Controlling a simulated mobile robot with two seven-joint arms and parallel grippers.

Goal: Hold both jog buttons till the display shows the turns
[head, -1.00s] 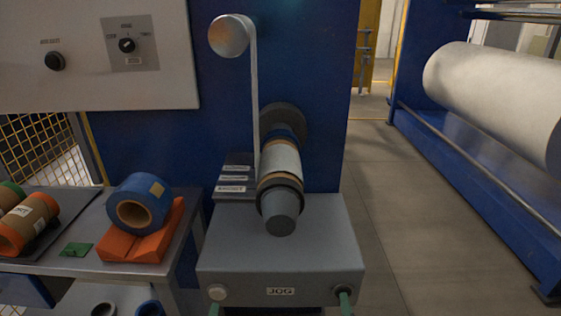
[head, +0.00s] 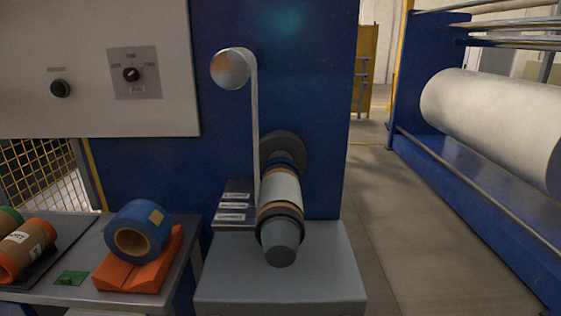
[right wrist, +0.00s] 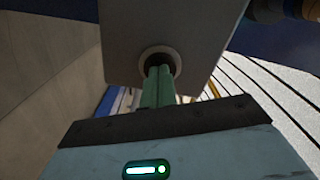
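The grey jog box (head: 282,280) is at the bottom of the head view; its front face with the buttons is out of that view. In the right wrist view one jog button's pale round collar (right wrist: 170,57) sits on the grey box face (right wrist: 125,40). My right gripper (right wrist: 159,75) has its green fingers together, tips at the collar; they hide the button, so I cannot tell how far it is pressed. My left gripper is not in view. The roller (head: 283,187) is on its shaft above the box, with the film strip (head: 255,120) running up. No turns display is seen.
A wall panel (head: 95,105) with a black knob and a dial is at upper left. A side table holds a blue roll (head: 135,232) on an orange block (head: 130,278) and brown rolls (head: 20,250).

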